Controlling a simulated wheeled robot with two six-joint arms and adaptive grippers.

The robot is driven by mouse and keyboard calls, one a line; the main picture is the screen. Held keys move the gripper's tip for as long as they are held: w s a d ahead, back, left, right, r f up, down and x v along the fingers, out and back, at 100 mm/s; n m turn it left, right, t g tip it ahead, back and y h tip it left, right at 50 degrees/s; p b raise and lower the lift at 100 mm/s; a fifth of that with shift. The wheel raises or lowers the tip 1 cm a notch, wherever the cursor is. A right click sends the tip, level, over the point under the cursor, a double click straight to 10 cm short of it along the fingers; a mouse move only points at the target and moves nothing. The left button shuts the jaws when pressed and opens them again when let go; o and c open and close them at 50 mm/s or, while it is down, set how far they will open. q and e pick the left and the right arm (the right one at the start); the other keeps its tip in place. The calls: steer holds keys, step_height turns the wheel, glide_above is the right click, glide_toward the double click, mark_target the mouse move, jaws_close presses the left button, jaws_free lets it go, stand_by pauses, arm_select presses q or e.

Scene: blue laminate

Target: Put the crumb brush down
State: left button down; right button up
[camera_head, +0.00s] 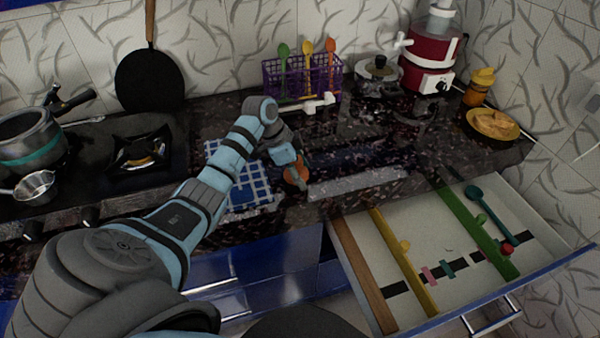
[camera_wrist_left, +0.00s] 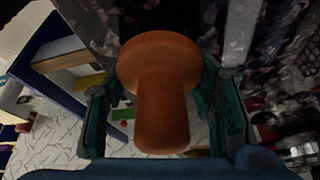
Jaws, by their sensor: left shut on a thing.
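The crumb brush (camera_head: 294,175) is an orange-brown piece with a round disc and a stubby handle. My left gripper (camera_head: 286,162) is shut on it near the front edge of the dark speckled counter (camera_head: 400,150), just right of a blue-and-white checked cloth (camera_head: 252,192). In the left wrist view the brush (camera_wrist_left: 160,95) sits between the teal fingers of the left gripper (camera_wrist_left: 165,110), its handle toward the camera. I cannot tell whether the brush touches the counter. My right gripper is not in view.
An open drawer (camera_head: 432,240) with dividers and utensils juts out below the counter at right. A purple basket (camera_head: 300,78) with colored spoons stands behind the gripper. A stove (camera_head: 135,155) is at left; a red cooker (camera_head: 430,62) and a plate (camera_head: 492,124) are at right.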

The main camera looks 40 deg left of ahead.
arm_select(q)
steer(key=c, duration=0.7)
jaws_free()
steer(key=shift+w+f, duration=0.15)
steer(key=shift+f, duration=0.1)
steer(key=shift+r, duration=0.1)
steer(key=p+v, duration=0.1)
steer(key=v, duration=1.1)
steer(key=shift+r+p, duration=0.2)
steer(key=shift+p, duration=0.1)
steer(key=shift+w, duration=0.1)
